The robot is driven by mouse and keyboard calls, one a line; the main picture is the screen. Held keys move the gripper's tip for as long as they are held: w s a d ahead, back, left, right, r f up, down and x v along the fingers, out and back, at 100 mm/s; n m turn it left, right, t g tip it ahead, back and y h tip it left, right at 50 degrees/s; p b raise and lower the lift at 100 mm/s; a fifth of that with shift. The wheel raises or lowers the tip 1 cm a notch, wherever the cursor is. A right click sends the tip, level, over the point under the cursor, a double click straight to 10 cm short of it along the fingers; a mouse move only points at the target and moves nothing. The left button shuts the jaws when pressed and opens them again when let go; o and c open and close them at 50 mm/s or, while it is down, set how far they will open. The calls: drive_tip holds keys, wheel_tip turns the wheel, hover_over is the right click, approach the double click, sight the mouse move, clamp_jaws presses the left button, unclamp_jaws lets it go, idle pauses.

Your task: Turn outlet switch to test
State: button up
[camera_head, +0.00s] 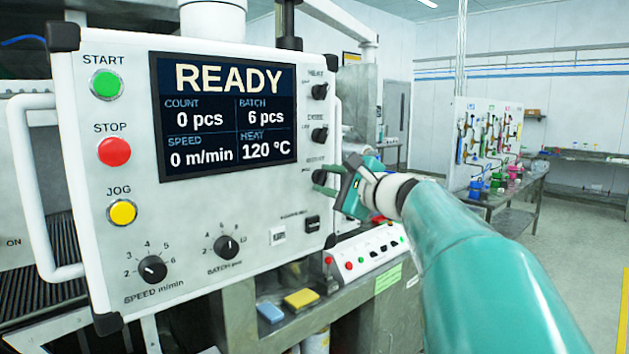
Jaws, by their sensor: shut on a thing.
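A white control panel (80,200) fills the left of the view. Its right side carries a column of three small black rotary switches with labels too small to read surely: the top one (319,92), the middle one (319,135) and the lowest one, which I take as the outlet switch (319,177). My gripper (327,181), teal and dark, reaches in from the right and is shut on the lowest switch. The fingers partly cover this switch, so I cannot tell which position it points to.
A display (223,119) reads READY. START, STOP and JOG buttons and two dials sit on the panel. A black rocker switch (312,224) is just below my gripper. A sloped button box (368,254) stands lower down. Floor at the right is clear.

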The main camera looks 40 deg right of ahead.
idle(0.4)
drive_tip(key=o, duration=1)
drive_tip(key=shift+c, duration=0.2)
drive_tip(key=s, duration=1.3)
drive_tip(key=shift+s+d, duration=0.2)
drive_tip(key=shift+s, duration=0.2)
